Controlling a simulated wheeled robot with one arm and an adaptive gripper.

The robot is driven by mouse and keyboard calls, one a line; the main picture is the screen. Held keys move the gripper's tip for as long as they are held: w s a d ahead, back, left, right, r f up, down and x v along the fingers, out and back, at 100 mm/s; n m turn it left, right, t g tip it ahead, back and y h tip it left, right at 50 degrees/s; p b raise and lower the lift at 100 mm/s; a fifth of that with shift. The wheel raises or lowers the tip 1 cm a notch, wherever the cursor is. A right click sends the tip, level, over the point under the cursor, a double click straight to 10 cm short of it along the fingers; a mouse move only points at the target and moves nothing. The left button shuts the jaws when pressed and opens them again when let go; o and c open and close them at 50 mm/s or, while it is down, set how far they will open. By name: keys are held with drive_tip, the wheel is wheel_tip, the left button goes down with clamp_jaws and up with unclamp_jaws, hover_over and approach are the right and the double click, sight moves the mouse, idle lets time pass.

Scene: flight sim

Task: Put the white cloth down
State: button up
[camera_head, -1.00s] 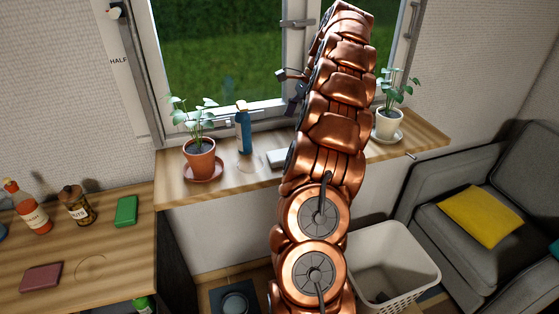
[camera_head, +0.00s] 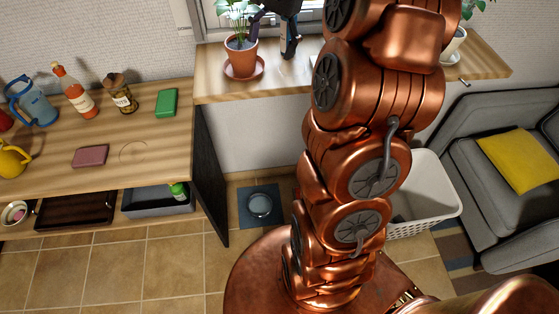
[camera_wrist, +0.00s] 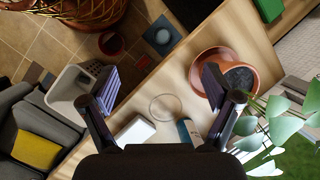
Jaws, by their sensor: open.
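A white folded block that looks like the white cloth (camera_wrist: 135,131) lies on the wooden windowsill (camera_wrist: 178,78) in the wrist view. In the head view my gripper (camera_head: 288,45) is above the sill, just right of the left potted plant (camera_head: 241,57). The cloth appears near the left finger in the wrist view, apart from it as far as I can tell.
A ring outline (camera_wrist: 165,108) shows nearby. A white basket (camera_head: 425,205) stands on the floor beside the grey sofa (camera_head: 495,170). The wooden counter (camera_head: 150,145) at left holds bottles, a jar and sponges.

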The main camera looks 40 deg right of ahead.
drive_tip(key=s+a+f+n+g+h, duration=0.1)
drive_tip(key=s+a+f+n+h, duration=0.15)
drive_tip(key=s+a+n, duration=0.7)
drive_tip(key=s+a+f+n, duration=0.2)
drive_tip(key=s+a+f, duration=0.1)
drive_tip(key=s, duration=0.5)
drive_tip(key=s+a+f+n+g+h, duration=0.1)
drive_tip(key=s+a+f, duration=0.3)
drive_tip(key=s, duration=0.4)
drive_tip(key=shift+s+a+f+n, duration=0.2)
drive_tip(key=shift+a+n, duration=0.2)
drive_tip(key=shift+n, duration=0.35)
drive_tip(key=shift+r, duration=0.1)
